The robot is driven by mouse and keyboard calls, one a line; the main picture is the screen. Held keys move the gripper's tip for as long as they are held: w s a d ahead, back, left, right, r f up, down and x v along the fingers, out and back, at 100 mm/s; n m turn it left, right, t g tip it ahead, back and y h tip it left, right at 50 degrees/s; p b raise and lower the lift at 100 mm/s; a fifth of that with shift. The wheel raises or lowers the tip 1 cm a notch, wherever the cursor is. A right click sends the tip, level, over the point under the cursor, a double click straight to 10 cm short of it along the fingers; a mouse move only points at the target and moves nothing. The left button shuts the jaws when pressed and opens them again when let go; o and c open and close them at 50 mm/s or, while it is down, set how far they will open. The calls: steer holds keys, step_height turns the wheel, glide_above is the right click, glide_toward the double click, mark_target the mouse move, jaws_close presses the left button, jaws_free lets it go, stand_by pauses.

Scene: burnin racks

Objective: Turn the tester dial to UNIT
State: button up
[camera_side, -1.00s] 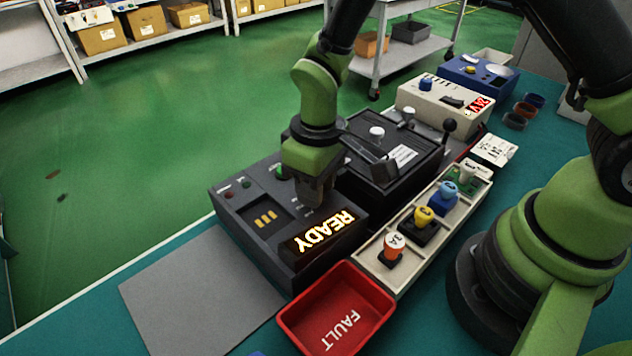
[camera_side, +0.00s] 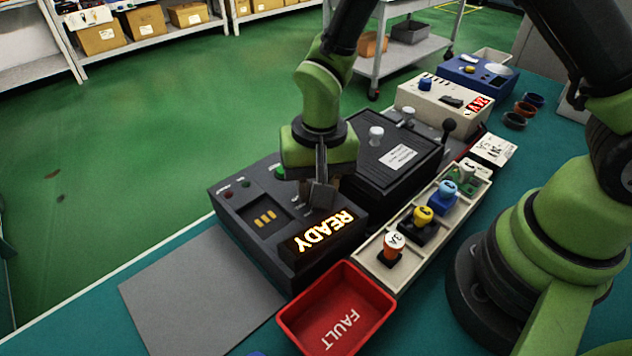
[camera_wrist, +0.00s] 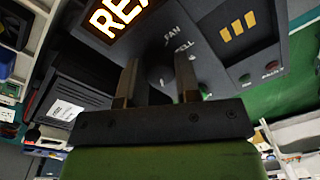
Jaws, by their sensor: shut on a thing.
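The tester (camera_side: 232,205) is a dark grey box with a lit READY display (camera_side: 323,233). Its dial (camera_wrist: 160,78) is a dark round knob with a small pale mark, seen between my fingers in the wrist view. FAN and what looks like CELL are printed beside the dial; no UNIT label is readable, and which label the mark meets I cannot tell. My gripper (camera_side: 319,200) points down at the tester top and is shut on the dial; it also shows in the wrist view (camera_wrist: 156,75). In the side view the gripper hides the dial.
A black lidded box (camera_side: 385,165) stands close behind the tester. A beige tray (camera_side: 372,268) with several coloured-top pieces lies to the right. A red FAULT bin (camera_side: 284,322) sits in front. A bare grey mat (camera_side: 195,295) lies front left.

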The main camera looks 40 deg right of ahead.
steer(key=shift+m, duration=0.6)
steer(key=o, duration=0.9)
steer(key=r, duration=1)
steer(key=shift+s+d, duration=0.1)
steer(key=shift+d, duration=0.1)
steer(key=s+d+r+n+t, duration=0.1)
steer(key=s+d+r+t, duration=0.1)
steer(key=s+r, duration=0.2)
steer(key=s+d+r+n+t+y, duration=0.1)
steer(key=s+d+r+t, duration=0.1)
steer(key=s+r, duration=0.3)
steer(key=s+d+r+n+t, duration=0.1)
steer(key=s+d+r+t, duration=0.1)
steer(key=s+d+r, duration=0.2)
steer(key=shift+s+r+t, duration=0.4)
steer(key=shift+s, duration=0.1)
